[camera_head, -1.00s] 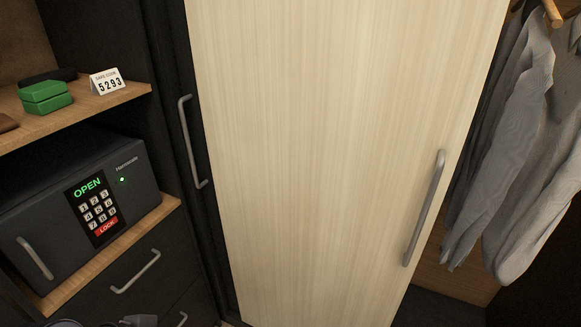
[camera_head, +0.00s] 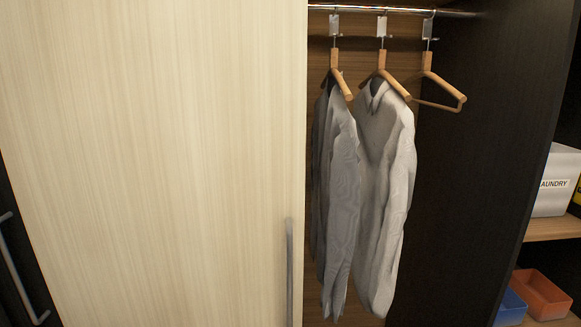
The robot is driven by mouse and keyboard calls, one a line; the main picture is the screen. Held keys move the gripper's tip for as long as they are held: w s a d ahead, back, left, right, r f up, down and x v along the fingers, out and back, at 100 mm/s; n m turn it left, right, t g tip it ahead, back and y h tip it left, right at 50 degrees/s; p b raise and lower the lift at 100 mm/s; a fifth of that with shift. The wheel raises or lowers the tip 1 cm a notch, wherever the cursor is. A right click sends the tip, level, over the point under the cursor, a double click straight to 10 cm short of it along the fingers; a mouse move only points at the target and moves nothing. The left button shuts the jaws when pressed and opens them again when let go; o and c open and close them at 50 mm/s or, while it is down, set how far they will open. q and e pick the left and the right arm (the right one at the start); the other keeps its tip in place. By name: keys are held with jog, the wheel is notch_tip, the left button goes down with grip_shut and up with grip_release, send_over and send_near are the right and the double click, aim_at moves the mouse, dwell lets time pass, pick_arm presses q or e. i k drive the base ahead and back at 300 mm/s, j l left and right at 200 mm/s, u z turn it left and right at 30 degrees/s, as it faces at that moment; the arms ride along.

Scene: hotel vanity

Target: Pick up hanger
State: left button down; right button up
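An empty wooden hanger (camera_head: 441,89) hangs at the right end of a row on the metal rail (camera_head: 400,10) inside the open part of the closet. To its left, a second hanger (camera_head: 384,79) holds a light grey shirt (camera_head: 386,190). A third hanger (camera_head: 341,84) further left holds a darker grey garment (camera_head: 339,200), and its left side is close to the door edge. Neither of my grippers is in view.
A pale wood door (camera_head: 160,160) with a vertical handle (camera_head: 290,270) covers the left part of the closet. A dark panel (camera_head: 490,160) bounds it on the right. Beyond are a laundry box (camera_head: 551,190), an orange bin (camera_head: 541,295) and a blue bin (camera_head: 511,308).

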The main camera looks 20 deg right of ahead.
aim_at(427, 56)
jog(key=z, duration=1.55)
jog(key=i+l, duration=0.25)
jog(key=i+l+u, duration=0.2)
jog(key=l+u, duration=0.15)
jog(key=i+l+u, duration=0.15)
jog(key=l+u, duration=0.2)
jog(key=i+l+u, duration=0.1)
jog(key=l+u, duration=0.25)
